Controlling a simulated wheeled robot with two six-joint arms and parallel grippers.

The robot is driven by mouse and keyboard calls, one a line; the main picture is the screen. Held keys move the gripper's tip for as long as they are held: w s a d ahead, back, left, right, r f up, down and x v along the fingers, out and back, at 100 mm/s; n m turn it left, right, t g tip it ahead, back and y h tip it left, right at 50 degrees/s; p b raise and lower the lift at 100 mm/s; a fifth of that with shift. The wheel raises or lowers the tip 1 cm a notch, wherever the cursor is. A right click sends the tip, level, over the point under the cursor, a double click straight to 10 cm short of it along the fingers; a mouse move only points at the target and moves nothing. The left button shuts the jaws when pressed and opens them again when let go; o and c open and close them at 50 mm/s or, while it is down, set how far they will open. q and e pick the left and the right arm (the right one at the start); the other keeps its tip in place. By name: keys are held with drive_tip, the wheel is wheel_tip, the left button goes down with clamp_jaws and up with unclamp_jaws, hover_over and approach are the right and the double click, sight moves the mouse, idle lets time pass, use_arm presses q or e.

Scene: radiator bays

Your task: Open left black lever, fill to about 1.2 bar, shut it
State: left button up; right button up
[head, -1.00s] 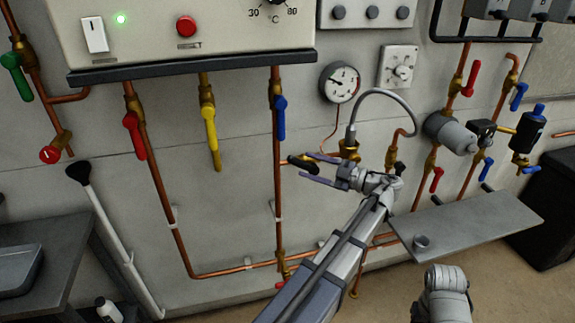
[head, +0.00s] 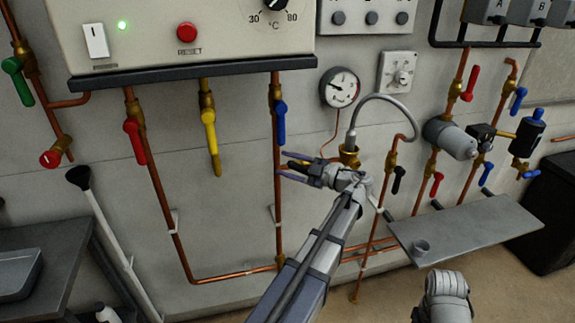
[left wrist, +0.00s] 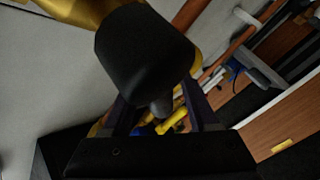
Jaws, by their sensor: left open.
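The left black lever (left wrist: 145,50) shows large and close in the left wrist view, in the space between my finger pads. My left gripper (head: 283,163) is open, its fingers pointing left in front of the brass filling valve (head: 349,155). In the head view it mostly hides this lever, and I cannot tell whether the fingers touch it. The right black lever (head: 398,180) hangs downward on its own copper pipe. The pressure gauge (head: 340,87) is round and white, its needle pointing up and left; its figures are too small to read.
A silver braided hose (head: 390,97) arches just above my left gripper. A blue lever (head: 280,122) and a yellow lever (head: 211,130) hang to the left.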

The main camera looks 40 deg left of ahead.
use_arm(q)
drive_tip(key=shift+c, duration=0.2)
clamp_jaws()
idle(1.1)
